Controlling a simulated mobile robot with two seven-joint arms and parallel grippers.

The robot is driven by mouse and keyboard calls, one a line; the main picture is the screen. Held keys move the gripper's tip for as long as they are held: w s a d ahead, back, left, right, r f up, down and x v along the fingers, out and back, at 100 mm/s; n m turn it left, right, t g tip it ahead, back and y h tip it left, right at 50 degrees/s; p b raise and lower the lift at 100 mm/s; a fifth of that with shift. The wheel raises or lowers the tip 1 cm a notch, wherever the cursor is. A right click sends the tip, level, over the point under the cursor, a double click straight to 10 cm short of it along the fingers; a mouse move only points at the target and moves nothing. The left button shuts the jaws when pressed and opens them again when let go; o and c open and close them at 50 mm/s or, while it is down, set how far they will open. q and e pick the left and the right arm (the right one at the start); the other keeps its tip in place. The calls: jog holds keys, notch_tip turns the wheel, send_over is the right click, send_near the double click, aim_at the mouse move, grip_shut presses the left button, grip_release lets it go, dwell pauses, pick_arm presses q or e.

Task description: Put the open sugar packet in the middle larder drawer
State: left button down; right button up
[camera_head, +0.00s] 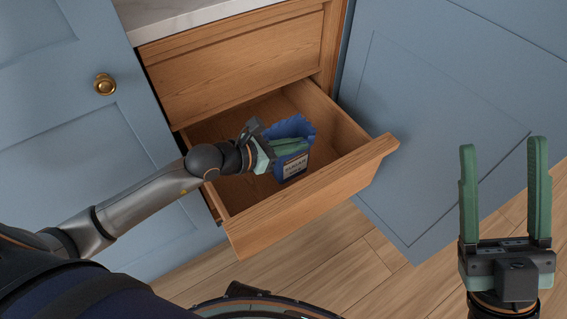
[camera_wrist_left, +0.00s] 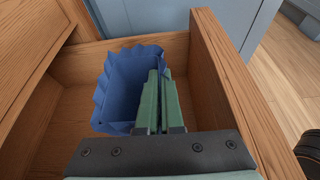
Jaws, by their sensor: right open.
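The blue sugar packet (camera_head: 293,163) has a pale label and a jagged open top. It is upright, within the walls of the open wooden drawer (camera_head: 315,192). In the left wrist view the packet (camera_wrist_left: 118,92) shows its open mouth, with drawer walls around it. My left gripper (camera_head: 280,150) is shut on the packet's near side wall; in the left wrist view its green fingers (camera_wrist_left: 159,100) lie close together at the packet's rim. Whether the packet's base touches the drawer floor is hidden. My right gripper (camera_head: 504,195) is open and empty, at the lower right, away from the drawer.
A closed wooden drawer front (camera_head: 240,65) is above the open drawer, under a pale marble top (camera_head: 190,14). Blue doors stand at the left (camera_head: 130,140) and right (camera_head: 440,130). Bare wooden floor (camera_head: 350,262) lies in front. The drawer is otherwise empty where visible.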

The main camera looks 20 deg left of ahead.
aim_at(309, 159)
pick_arm(q)
notch_tip(309, 159, down, 6)
jog(key=shift+f+b, duration=0.25)
jog(key=shift+b, duration=0.85)
pick_arm(e)
notch_tip(309, 159, down, 3)
jog(key=shift+a+r+m, duration=0.1)
jog(key=shift+a+m, duration=0.05)
jog(key=shift+m, duration=0.15)
pick_arm(q)
jog(key=shift+f, duration=0.1)
jog(key=shift+f, duration=0.15)
jog(key=c, duration=1.1)
grip_release()
